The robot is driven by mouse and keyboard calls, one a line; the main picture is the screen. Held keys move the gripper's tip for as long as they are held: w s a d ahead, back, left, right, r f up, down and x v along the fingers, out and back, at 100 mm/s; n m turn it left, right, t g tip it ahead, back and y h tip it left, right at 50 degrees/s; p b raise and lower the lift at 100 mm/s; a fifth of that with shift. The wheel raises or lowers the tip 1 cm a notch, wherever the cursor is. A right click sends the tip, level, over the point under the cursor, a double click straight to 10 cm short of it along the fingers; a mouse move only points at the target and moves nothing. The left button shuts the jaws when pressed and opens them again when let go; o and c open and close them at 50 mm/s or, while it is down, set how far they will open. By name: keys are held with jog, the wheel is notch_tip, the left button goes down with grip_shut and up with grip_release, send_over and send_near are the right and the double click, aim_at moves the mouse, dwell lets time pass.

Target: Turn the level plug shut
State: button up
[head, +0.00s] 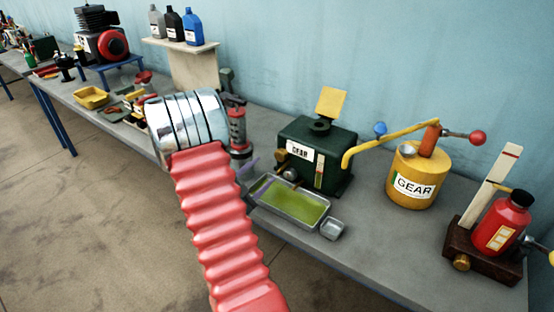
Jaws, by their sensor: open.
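The dark green gearbox (336,146) labelled GEAR stands on the bench, with a raised yellow flap (331,102) at its top. Small round metal fittings (290,174) sit low on its front left; I cannot tell which is the level plug or how far it is turned. A pale upright strip (319,175) is on its front right. My gripper (254,180) shows as two purple fingers, spread apart and empty, left of the gearbox front. My red ribbed arm and chrome rings hide the bench behind them.
A metal tray of yellow-green oil (318,222) lies before the gearbox, with a small metal dish (333,229) beside it. A yellow GEAR can (408,190) with a long spout and a red bottle (501,226) on a wooden stand are right. The blue wall bounds the back.

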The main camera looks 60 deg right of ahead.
aim_at(278, 158)
jog(key=d, duration=0.3)
jog(key=s+d, duration=0.1)
jog(key=d, duration=0.5)
jog(key=shift+s, duration=0.2)
jog(key=shift+a, duration=0.1)
jog(key=shift+c, duration=0.2)
jog(key=c, duration=0.9)
jog(key=shift+d, duration=0.2)
jog(key=shift+c, duration=0.5)
jog(key=shift+a, duration=0.1)
